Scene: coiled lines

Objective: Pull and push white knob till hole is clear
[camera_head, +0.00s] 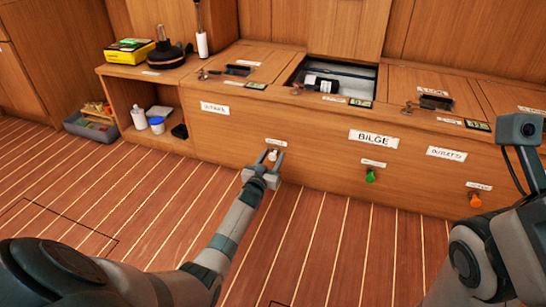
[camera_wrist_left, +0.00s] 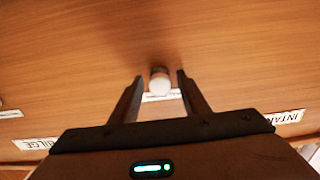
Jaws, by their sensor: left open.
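The white knob (camera_head: 272,155) sticks out of the front of the wooden bench, below a small label. My left gripper (camera_head: 265,163) is at it with fingers open. In the left wrist view the knob (camera_wrist_left: 160,82) sits between the tips of the open fingers of my left gripper (camera_wrist_left: 158,80), with a gap on each side. The knob's stem is mostly hidden behind its head. I see no hole that I can tell for sure. My right arm shows at the right edge, but its gripper is out of view.
A green knob (camera_head: 370,175) and an orange knob (camera_head: 475,200) are farther right on the same front. An open hatch (camera_head: 345,84) in the bench top holds a dark bottle-like part. A grey bin (camera_head: 92,128) stands on the floor at left. The floor before the bench is clear.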

